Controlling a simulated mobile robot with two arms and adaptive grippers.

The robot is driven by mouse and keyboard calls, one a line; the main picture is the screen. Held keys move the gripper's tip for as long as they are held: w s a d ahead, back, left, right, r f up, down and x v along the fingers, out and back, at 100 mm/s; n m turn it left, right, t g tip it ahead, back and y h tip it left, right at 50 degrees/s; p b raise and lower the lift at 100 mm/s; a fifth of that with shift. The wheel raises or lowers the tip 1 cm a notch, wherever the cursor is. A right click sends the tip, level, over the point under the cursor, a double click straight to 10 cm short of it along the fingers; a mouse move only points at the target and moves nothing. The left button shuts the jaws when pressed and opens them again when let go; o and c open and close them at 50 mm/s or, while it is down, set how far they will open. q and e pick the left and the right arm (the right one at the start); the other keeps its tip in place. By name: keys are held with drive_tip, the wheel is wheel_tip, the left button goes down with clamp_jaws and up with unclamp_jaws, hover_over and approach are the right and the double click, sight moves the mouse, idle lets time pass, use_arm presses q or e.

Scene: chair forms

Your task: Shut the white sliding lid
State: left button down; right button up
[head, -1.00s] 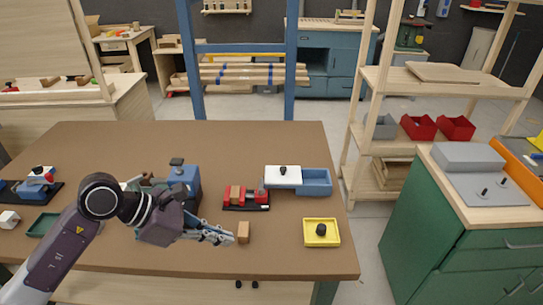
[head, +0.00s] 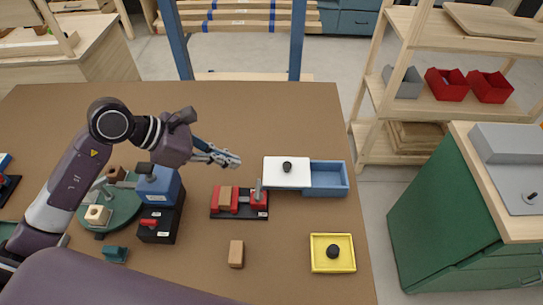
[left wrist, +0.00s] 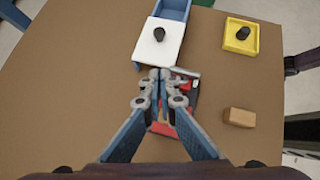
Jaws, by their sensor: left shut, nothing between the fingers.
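The white sliding lid (head: 286,172) with a black knob (head: 287,166) covers the left part of a blue box (head: 328,178). The box's right part is open. My left gripper (head: 237,161) is shut and empty, just left of the lid and apart from it in the head view. In the left wrist view the lid (left wrist: 157,44) lies just beyond the shut fingertips (left wrist: 160,75), and the box's open part (left wrist: 172,9) is at the far end. The right gripper is not seen; a dark arm link of mine crosses the lower left of the head view.
A red fixture with a wooden block (head: 224,196) stands below the gripper. A blue and black device (head: 160,205) is to its left. A yellow tray with a black knob (head: 332,235) and a loose wooden block (head: 236,253) are nearer. The table beyond the lid is clear.

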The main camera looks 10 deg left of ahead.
sight(284, 171)
use_arm(q)
drive_tip(key=p+x, duration=0.2)
drive_tip(key=x, duration=0.6)
drive_tip(key=shift+w+d+f, duration=0.1)
drive_tip(key=shift+d, duration=0.35)
drive_tip(key=shift+w+d+p, duration=0.6)
drive_tip(key=shift+d+p, duration=0.1)
drive_tip(key=shift+d, duration=0.25)
drive_tip(key=shift+w+d, duration=0.3)
drive_tip(key=shift+d, duration=0.3)
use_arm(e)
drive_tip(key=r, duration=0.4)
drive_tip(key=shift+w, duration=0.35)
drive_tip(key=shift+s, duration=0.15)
